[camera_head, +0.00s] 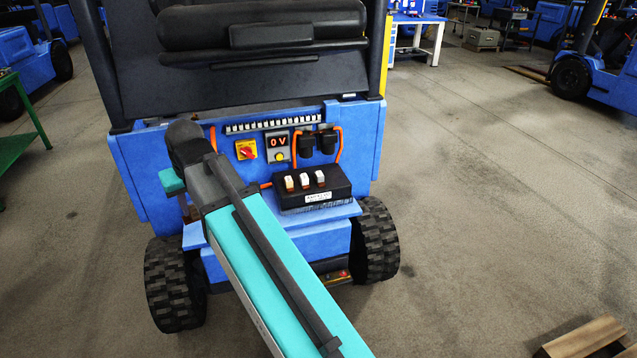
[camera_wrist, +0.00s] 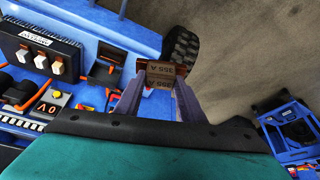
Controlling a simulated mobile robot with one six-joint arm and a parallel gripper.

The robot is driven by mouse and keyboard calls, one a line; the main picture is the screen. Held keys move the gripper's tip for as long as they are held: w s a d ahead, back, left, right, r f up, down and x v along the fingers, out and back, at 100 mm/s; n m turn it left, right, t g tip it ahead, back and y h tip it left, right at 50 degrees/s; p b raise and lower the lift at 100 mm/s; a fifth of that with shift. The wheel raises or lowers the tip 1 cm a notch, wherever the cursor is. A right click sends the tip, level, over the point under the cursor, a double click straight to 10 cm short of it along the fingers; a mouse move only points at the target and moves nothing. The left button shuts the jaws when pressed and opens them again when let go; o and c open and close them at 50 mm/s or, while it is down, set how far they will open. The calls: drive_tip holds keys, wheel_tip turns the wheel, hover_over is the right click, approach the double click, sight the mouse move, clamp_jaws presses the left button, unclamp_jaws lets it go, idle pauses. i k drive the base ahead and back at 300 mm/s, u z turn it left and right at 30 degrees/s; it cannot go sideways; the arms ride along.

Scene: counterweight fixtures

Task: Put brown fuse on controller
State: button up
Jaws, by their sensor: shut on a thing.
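The brown fuse (camera_wrist: 160,75), a small block with printed markings, is between the fingers of my gripper (camera_wrist: 157,80) in the wrist view. The fingers are shut on its two sides and hold it over the blue truck's rear. A black box with three pale switch-like parts on top (camera_head: 312,187), likely the controller, sits on the blue ledge; it also shows in the wrist view (camera_wrist: 12,42), left of the gripper and apart from it. In the head view, my arm hides most of the gripper and the fuse cannot be made out clearly.
The blue panel carries a red-yellow switch (camera_head: 246,150), a display reading 0 V (camera_head: 277,141) and black connectors (camera_head: 306,144) with orange cables. A small black part (camera_wrist: 105,72) stands just left of the fuse. A wheel (camera_head: 375,240) flanks the ledge.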

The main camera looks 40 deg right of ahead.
sight(333, 179)
drive_tip(key=u, duration=0.05)
drive_tip(key=i, duration=1)
drive_tip(key=z, duration=0.05)
